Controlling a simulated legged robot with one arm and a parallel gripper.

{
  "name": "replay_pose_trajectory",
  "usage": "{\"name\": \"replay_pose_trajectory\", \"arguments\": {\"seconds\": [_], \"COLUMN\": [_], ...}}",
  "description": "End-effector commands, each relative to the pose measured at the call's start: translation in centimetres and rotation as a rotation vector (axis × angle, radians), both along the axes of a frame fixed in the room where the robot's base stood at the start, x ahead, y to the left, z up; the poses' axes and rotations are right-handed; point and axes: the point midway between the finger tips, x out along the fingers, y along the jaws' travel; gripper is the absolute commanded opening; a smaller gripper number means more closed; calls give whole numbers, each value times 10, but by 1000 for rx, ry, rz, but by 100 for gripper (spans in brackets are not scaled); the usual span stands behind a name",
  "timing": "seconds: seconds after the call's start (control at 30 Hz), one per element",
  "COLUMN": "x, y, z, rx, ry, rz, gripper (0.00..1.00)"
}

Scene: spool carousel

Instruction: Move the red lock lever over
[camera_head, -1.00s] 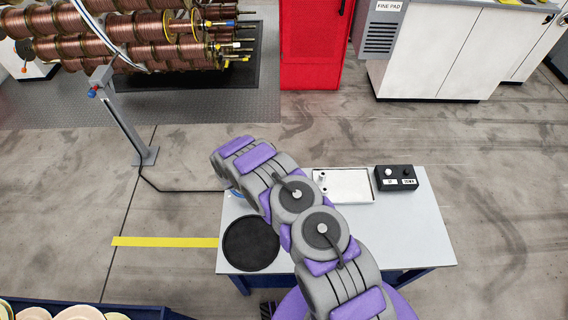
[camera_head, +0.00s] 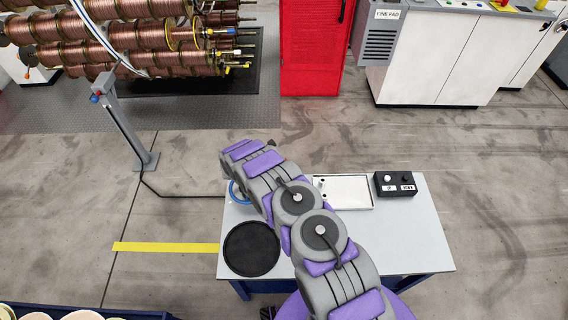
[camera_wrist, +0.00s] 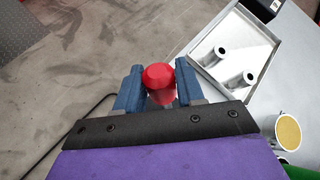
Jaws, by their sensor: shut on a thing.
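In the wrist view, the rounded red knob of the lock lever (camera_wrist: 160,84) sits between the two blue fingers of my gripper (camera_wrist: 158,72). The fingers are shut on it, one on each side. The rest of the lever and its base are hidden behind the knob and the gripper. In the head view, my purple and grey arm covers the gripper and the lever, so neither can be made out there.
A grey-topped table (camera_head: 420,240) holds a black disc (camera_head: 251,249), a blue ring (camera_head: 238,192), a white tray (camera_head: 345,192) and a black button box (camera_head: 395,184). A grey post (camera_head: 130,130) stands left. The spool carousel (camera_head: 150,40) is at the back left.

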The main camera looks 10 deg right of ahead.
Motion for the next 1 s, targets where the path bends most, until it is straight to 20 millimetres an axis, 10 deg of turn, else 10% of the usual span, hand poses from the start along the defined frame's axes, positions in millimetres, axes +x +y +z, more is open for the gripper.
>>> {"name": "replay_pose_trajectory", "arguments": {"seconds": [0.27, 0.57, 1.0], "x": [1, -1, -26], "y": [1, 3, 66], "z": [1, 4, 52], "rx": [3, 2, 3], "ry": [-5, -4, -7], "rz": [5, 3, 7], "gripper": [59, 59, 59]}}
